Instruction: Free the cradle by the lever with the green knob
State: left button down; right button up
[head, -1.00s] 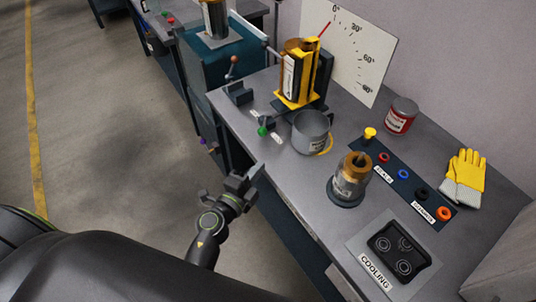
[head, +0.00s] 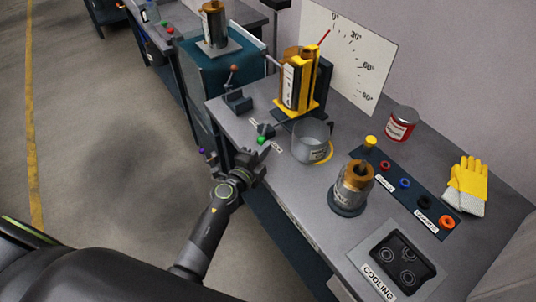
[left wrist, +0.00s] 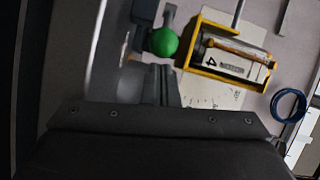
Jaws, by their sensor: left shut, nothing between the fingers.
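The green knob (head: 261,140) is on a short dark lever (head: 266,129) at the bench's near-left edge. In the left wrist view the green knob (left wrist: 163,42) is just beyond my fingertips. The yellow cradle (head: 301,98) stands upright behind it, holding a dark and brass cylinder with a white label; the cradle (left wrist: 190,48) also shows in the wrist view. My left gripper (head: 249,157) is shut and empty, just short of the knob at the bench edge; it also shows in the wrist view (left wrist: 162,84). I see no clear contact with the knob. My right gripper is out of view.
A brown-knobbed lever (head: 234,80) is to the left. A brass-topped cylinder (head: 352,188), a button panel (head: 403,190), a red can (head: 401,124) and yellow gloves (head: 467,180) are farther right. An angle dial (head: 362,52) is behind.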

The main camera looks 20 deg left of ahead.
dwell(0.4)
pick_arm(q)
jog(key=shift+s+a+m+h, duration=0.1)
jog(key=shift+a+m+h, duration=0.2)
jog(key=shift+h, duration=0.1)
